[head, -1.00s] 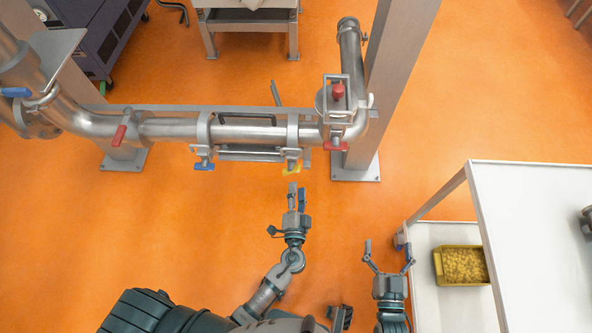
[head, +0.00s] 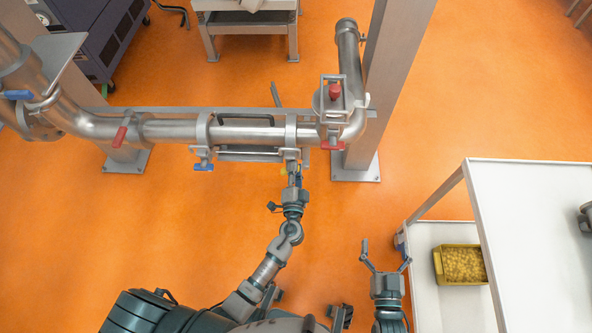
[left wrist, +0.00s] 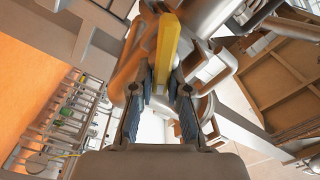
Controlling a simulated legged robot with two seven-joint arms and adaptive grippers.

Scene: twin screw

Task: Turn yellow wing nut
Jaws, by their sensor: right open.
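The yellow wing nut (left wrist: 167,50) stands upright in the left wrist view, with its lower end between my left gripper's fingers (left wrist: 165,92). In the head view only a bit of the yellow wing nut (head: 284,170) shows below the pipe clamp, beside the fingertips. My left gripper (head: 295,174) reaches up to the clamp; its fingers are apart, one on each side of the nut, and I cannot tell if they touch it. My right gripper (head: 385,260) is open and empty, low in the head view, left of the white table.
The steel pipe (head: 170,129) runs across above my left gripper. A blue wing nut (head: 203,167) and red handles (head: 333,145) are on the pipework. A yellow bin (head: 442,266) sits on the lower shelf of the white table (head: 535,190). Orange floor is open between.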

